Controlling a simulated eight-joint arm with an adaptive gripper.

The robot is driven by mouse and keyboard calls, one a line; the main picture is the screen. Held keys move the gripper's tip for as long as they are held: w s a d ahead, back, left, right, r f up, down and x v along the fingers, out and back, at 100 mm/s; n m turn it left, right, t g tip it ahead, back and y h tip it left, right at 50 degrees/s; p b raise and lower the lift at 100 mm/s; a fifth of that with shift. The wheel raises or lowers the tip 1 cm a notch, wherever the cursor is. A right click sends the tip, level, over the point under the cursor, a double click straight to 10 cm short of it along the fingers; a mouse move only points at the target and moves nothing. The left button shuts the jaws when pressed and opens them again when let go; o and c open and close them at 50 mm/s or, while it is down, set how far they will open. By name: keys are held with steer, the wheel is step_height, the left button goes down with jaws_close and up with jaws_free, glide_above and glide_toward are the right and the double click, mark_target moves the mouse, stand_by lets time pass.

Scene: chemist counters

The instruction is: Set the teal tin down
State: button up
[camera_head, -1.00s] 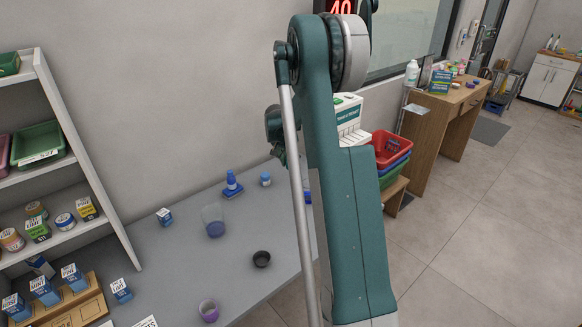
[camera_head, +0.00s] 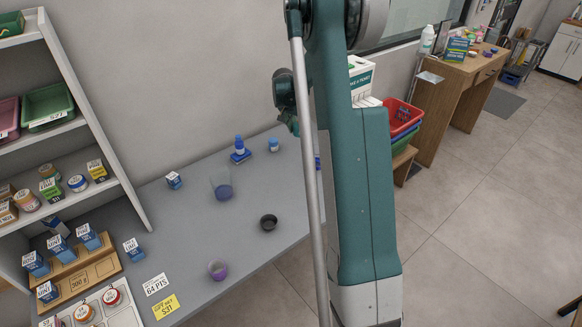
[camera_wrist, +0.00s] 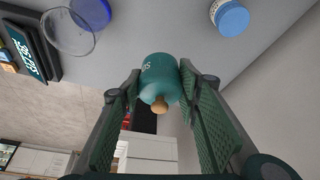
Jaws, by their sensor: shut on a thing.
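The teal tin (camera_wrist: 160,80) is between the two pads of my gripper (camera_wrist: 160,97) in the wrist view. It is a small rounded tin with pale lettering and a wooden knob (camera_wrist: 160,104) facing the camera. My gripper is shut on its sides. The grey counter (camera_wrist: 190,45) shows beyond the tin; I cannot tell whether the tin touches it.
A blue-lidded jar (camera_wrist: 231,18) and a clear beaker (camera_wrist: 68,32) are near the tin in the wrist view. A dark display (camera_wrist: 28,52) is at the left.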

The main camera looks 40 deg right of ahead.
steer(key=s+a+n+p, duration=0.1)
steer(key=s+a, duration=1.2)
steer(key=a, duration=0.3)
steer(key=shift+s+a+r+t, duration=0.15)
steer(key=shift+a+t, duration=0.15)
steer(key=shift+a, duration=0.05)
steer(key=shift+f+b, duration=0.4)
steer(key=shift+f, duration=2.75)
steer(key=shift+f+b, duration=0.3)
steer(key=shift+f, duration=1.6)
steer(key=shift+f, duration=0.1)
